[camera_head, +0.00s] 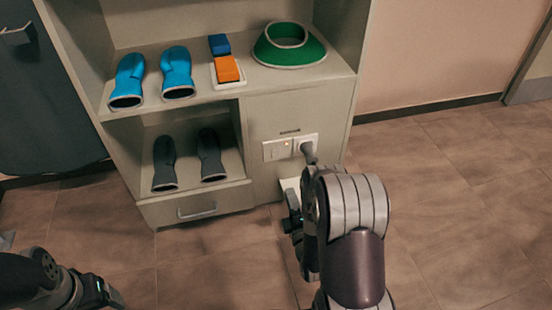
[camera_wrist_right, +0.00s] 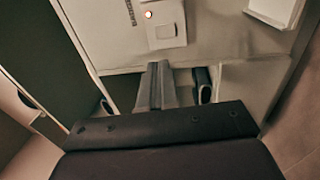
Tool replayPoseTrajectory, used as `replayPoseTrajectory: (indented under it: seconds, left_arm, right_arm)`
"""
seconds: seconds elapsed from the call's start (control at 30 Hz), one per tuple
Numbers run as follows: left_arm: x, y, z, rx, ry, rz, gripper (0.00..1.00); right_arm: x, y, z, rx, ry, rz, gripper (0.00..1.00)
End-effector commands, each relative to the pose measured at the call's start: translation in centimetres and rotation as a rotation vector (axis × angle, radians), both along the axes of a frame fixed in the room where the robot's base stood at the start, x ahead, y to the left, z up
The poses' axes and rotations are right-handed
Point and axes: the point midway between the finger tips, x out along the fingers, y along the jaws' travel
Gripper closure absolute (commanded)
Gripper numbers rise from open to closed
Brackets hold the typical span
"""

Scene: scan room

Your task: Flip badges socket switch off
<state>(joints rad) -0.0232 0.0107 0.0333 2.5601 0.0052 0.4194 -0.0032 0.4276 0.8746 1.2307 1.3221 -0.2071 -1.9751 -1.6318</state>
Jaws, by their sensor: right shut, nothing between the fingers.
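The badges socket is set in the cabinet front, with a pale switch plate (camera_head: 277,150) beside a socket plate holding a grey plug (camera_head: 307,150). In the right wrist view, the switch plate (camera_wrist_right: 165,37) is near the top, with a small red light lit on it. A dark label runs along its left side there. My right gripper (camera_wrist_right: 158,68) is shut and empty, its fingertips a little below the plate in that view; contact is unclear. In the head view its fingers are not clear beside my arm. My left gripper (camera_head: 100,290) is partly visible at bottom left; its jaws are unclear.
The cabinet shelf (camera_head: 115,105) holds blue boots (camera_head: 177,72), an orange block (camera_head: 227,68), a blue block (camera_head: 219,44) and a green collar (camera_head: 289,46). Dark boots (camera_head: 211,155) stand below, above a drawer (camera_head: 197,207). The tiled floor at right is clear.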

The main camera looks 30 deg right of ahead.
Motion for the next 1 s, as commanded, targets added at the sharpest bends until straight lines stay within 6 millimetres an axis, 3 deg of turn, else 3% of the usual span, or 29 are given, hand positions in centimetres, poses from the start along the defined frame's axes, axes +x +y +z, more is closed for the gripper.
replayPoseTrajectory:
  seconds: [0.23,0.7,1.0]
  left_arm:
    - [0.0,0.0,-0.9,0.0,0.0,0.0,0.22]
    - [0.0,0.0,-6.2,0.0,0.0,0.0,0.22]
    - [0.0,0.0,-7.7,0.0,0.0,0.0,0.22]
  right_arm:
    - [1.4,-0.3,-0.1,-0.001,-0.002,0.001,1.0]
    - [10.8,-2.5,0.7,0.001,-0.002,0.001,1.0]
    - [13.5,-3.3,1.6,0.002,0.0,0.0,1.0]
